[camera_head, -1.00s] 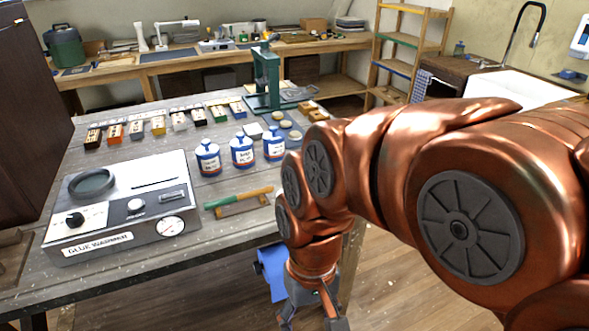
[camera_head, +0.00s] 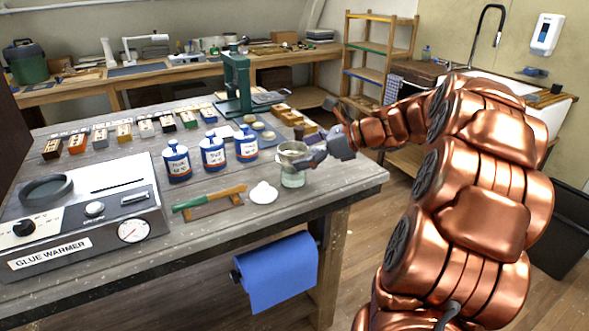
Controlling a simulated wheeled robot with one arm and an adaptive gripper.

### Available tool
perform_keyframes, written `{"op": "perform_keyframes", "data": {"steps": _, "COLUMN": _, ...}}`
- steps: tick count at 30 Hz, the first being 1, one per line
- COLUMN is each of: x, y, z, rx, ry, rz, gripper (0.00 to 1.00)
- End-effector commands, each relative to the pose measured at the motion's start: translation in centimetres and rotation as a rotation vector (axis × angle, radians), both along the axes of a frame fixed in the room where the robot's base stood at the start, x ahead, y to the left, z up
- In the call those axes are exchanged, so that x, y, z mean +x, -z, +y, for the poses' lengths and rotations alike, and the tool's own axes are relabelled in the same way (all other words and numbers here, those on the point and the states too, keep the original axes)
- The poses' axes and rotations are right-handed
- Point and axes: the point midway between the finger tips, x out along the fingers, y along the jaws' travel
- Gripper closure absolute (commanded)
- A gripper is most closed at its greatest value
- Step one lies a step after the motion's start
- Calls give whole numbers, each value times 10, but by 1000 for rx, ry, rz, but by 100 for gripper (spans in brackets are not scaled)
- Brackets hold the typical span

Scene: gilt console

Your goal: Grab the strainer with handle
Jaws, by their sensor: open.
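The strainer (camera_head: 291,153) is a small metal bowl shape on top of a glass jar (camera_head: 293,177) near the right end of the workbench. Its handle is not clearly visible; it seems hidden behind or between my fingers. My gripper (camera_head: 322,147) is open, at the strainer's right side. One finger reaches low beside the strainer's rim, and the other is raised to the right. I cannot tell whether the fingers touch the strainer.
A white round piece (camera_head: 263,193) and a green-handled brush-like tool (camera_head: 209,202) lie left of the jar. Blue-and-white bottles (camera_head: 212,153) stand behind them. The glue warmer (camera_head: 82,217) is at left. A green press (camera_head: 236,86) stands behind. A blue roll (camera_head: 277,272) hangs below the bench's front edge.

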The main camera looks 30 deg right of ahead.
Motion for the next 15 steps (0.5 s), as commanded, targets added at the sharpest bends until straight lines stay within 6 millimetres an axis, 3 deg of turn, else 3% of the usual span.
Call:
{"op": "perform_keyframes", "data": {"steps": 1, "x": 1, "y": 1, "z": -19, "rx": 36, "ry": 49, "rz": -4, "gripper": 0}}
{"op": "perform_keyframes", "data": {"steps": 3, "x": 1, "y": -1, "z": -37, "rx": 75, "ry": 98, "rz": -8, "gripper": 0}}
{"op": "perform_keyframes", "data": {"steps": 6, "x": 2, "y": -4, "z": -52, "rx": 109, "ry": 138, "rz": -12, "gripper": 0}}
{"op": "perform_keyframes", "data": {"steps": 15, "x": 20, "y": 4, "z": -43, "rx": 123, "ry": 148, "rz": -12, "gripper": 0}}
